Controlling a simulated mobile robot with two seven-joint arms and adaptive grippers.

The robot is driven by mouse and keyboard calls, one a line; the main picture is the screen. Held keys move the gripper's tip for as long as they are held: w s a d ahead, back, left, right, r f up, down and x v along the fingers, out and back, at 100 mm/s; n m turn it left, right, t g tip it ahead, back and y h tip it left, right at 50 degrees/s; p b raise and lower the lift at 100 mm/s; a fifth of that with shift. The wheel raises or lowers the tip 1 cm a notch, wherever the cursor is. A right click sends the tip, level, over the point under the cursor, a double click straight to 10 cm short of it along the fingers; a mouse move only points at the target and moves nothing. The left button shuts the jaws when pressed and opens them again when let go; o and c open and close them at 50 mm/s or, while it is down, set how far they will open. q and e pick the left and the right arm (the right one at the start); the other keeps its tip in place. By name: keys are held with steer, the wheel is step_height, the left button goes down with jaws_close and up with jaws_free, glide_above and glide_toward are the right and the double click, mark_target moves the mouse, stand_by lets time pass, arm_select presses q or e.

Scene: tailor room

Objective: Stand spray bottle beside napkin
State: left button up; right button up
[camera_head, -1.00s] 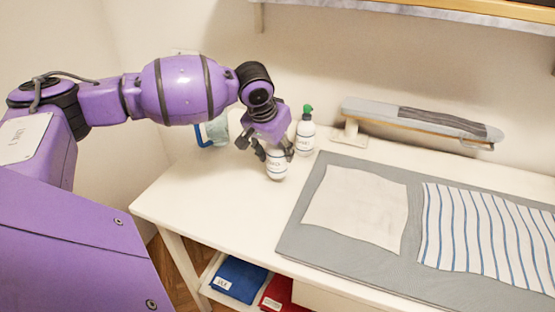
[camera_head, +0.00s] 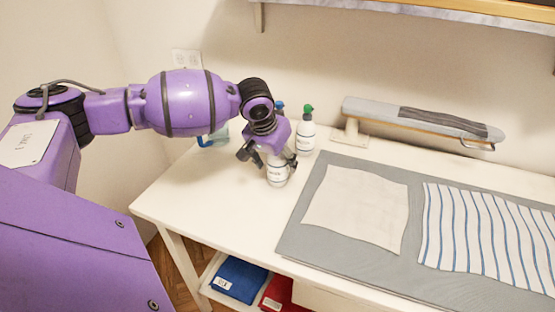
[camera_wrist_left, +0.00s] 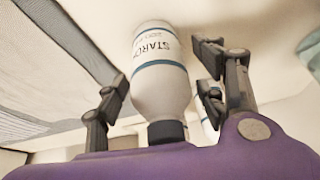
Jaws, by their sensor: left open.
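A white spray bottle (camera_head: 278,174) with dark label lines stands upright on the table, left of the grey mat. My left gripper (camera_head: 268,160) is open over it, with one finger on each side. In the left wrist view the bottle (camera_wrist_left: 160,85) shows its label and dark collar between the spread fingers (camera_wrist_left: 165,95); its top is hidden by the gripper. A plain off-white cloth (camera_head: 357,210) and a blue-striped cloth (camera_head: 487,238) lie flat on the mat; which one is the napkin I cannot tell. My right gripper is out of view.
A white bottle with a green top (camera_head: 306,137) stands close behind. A blue top (camera_head: 280,105) shows behind my gripper. A blue-handled container (camera_head: 217,135) is at the back left. A small ironing board (camera_head: 420,119) stands behind the grey mat (camera_head: 297,237). The front left tabletop is clear.

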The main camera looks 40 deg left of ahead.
arm_select(q)
steer(key=shift+r, duration=0.15)
steer(key=p+v, duration=0.1)
steer(key=v, duration=1.1)
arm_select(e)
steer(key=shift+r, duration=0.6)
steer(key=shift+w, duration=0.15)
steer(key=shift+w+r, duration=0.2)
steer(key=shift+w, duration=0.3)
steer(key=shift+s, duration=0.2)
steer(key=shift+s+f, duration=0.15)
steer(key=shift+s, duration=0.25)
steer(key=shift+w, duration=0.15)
